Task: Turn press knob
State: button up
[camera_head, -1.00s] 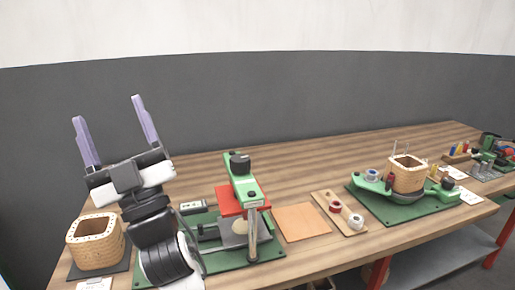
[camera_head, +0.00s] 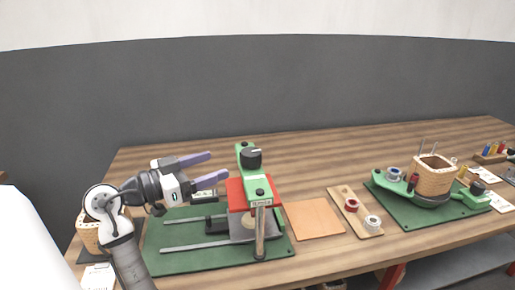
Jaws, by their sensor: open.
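The press (camera_head: 258,188) has a green arm and a red block, and stands on a green base plate (camera_head: 215,259). Its black knob (camera_head: 251,158) with a pale pointer line sits on top of the green arm. My gripper (camera_head: 205,168) is open and empty, left of the knob and apart from it, its two purple fingers pointing right toward the press. A second, smaller black cap lies at the far end of the green arm.
A tan square board (camera_head: 313,219) lies right of the press. A wooden strip (camera_head: 360,228) holds red and white rolls. Another coil (camera_head: 90,234) is partly hidden behind my arm.

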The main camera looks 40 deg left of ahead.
aim_at(257, 149)
jog(key=p+x, duration=0.4)
jog(key=x, duration=0.9)
jog(key=shift+w, duration=0.15)
jog(key=c, duration=1)
jog(key=shift+n+y, duration=0.3)
